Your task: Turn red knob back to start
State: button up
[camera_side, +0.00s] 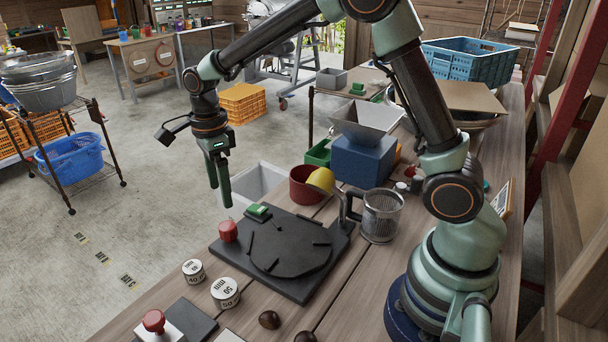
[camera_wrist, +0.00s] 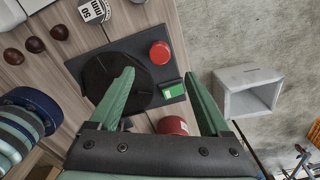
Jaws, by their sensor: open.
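A red knob (camera_side: 228,231) stands on the left corner of a dark square board (camera_side: 310,286) with a round black disc (camera_side: 290,248). In the wrist view this red knob (camera_wrist: 160,52) shows from above, just beyond my fingertips. A green block (camera_side: 258,212) sits beside it on the board. Another red knob (camera_side: 153,320) stands on a pale base at the near left edge. My gripper (camera_side: 219,197) is open and empty, pointing down above and behind the board. Its two green fingers (camera_wrist: 158,76) are spread wide in the wrist view.
White 50 mm (camera_side: 225,292) and 40 mm (camera_side: 193,271) cylinders and brown chestnuts (camera_side: 269,320) lie near the board.

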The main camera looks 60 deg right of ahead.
aim_at(227, 226)
notch_tip(227, 226, down, 10)
jog(key=shift+r, duration=0.25)
grip_shut()
